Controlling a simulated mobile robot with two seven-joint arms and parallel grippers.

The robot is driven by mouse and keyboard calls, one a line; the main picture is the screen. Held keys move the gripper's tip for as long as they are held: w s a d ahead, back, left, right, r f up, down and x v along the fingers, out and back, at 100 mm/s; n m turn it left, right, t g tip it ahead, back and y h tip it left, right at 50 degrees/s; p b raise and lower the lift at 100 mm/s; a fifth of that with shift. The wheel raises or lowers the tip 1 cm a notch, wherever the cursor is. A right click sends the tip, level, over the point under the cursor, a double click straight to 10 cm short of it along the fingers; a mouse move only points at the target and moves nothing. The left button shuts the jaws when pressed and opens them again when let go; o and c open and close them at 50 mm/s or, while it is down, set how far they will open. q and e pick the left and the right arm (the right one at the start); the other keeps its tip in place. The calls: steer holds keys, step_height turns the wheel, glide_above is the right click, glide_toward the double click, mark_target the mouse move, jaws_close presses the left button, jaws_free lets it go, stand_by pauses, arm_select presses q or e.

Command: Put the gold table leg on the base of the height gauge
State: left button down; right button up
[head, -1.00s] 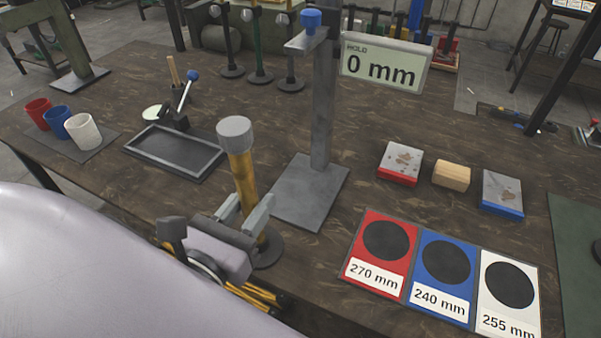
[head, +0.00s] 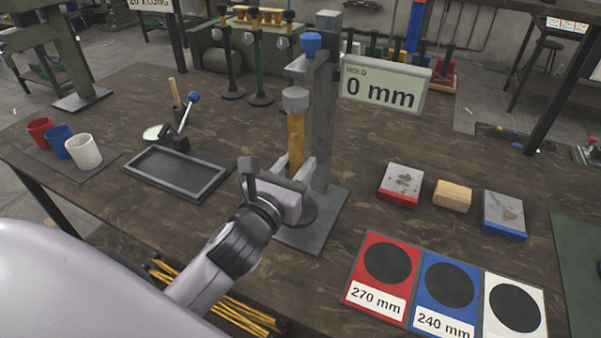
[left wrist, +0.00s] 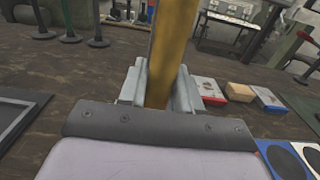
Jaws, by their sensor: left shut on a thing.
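The gold table leg (head: 296,138) has a grey cap on top and a dark round foot. My left gripper (head: 299,172) is shut on its lower shaft, and the left wrist view also shows the leg (left wrist: 172,50) between the fingers. The leg is about upright. The height gauge has a grey column (head: 324,110), a blue-knobbed measuring arm (head: 308,62) and a flat grey base (head: 298,238). The leg's foot appears over the base, in front of the column; I cannot tell whether it touches. The cap is just below the measuring arm. My right gripper is not in view.
The gauge display (head: 385,85) reads 0 mm. Red, blue and white mats (head: 392,290) lie at the front right. Stained blocks (head: 402,184) and a wooden block (head: 452,196) stand behind them. A dark tray (head: 176,172) and cups (head: 84,151) are at left.

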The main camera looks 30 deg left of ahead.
arm_select(q)
steer(key=shift+w+r, duration=0.1)
steer(key=shift+w, duration=0.7)
steer(key=shift+f+b, duration=0.45)
steer(key=shift+f, duration=1.45)
steer(key=c, duration=0.8)
jaws_free()
steer(key=shift+f, duration=0.1)
